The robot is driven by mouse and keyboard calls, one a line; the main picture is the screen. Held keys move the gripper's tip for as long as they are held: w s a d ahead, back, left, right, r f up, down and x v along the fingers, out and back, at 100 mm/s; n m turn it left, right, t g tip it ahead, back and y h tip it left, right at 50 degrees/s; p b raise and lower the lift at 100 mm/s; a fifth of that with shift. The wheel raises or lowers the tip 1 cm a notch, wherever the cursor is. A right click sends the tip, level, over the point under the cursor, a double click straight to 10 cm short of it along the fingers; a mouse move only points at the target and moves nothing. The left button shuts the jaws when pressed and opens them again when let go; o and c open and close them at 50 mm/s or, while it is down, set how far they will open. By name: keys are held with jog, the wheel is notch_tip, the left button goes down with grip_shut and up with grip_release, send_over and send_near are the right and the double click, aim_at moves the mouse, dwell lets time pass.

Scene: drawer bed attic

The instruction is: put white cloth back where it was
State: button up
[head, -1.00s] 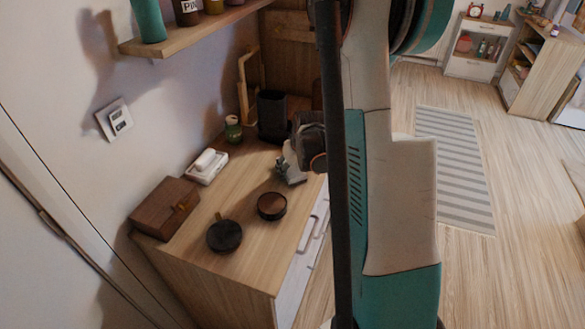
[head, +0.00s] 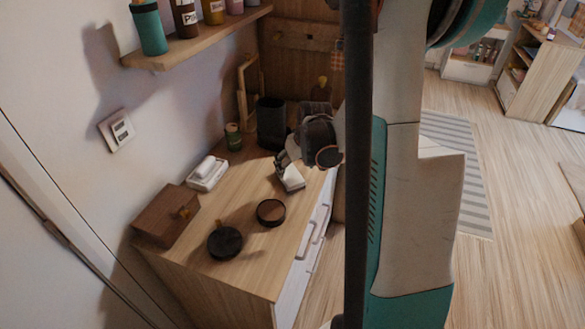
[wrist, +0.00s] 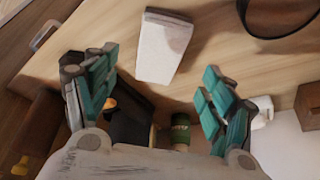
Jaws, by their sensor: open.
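The white cloth (wrist: 162,48) looks like a flat, folded white block and lies on the wooden cabinet top, beyond my fingertips in the wrist view. In the head view it shows as a small white patch (head: 291,179) just below my gripper (head: 283,163). My gripper is open in the wrist view (wrist: 155,88), with its teal fingers wide apart and nothing between the tips. The cloth looks apart from both fingers. My arm covers part of the cabinet's right side in the head view.
On the cabinet (head: 262,262) stand a wooden box (head: 165,215), a white dish (head: 207,174), two round dark containers (head: 225,242) (head: 270,212), a green jar (head: 233,136) and a black bin (head: 271,122). A shelf (head: 195,38) with several bottles hangs above.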

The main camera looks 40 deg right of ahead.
jog(key=p+v, duration=0.1)
jog(key=v, duration=0.4)
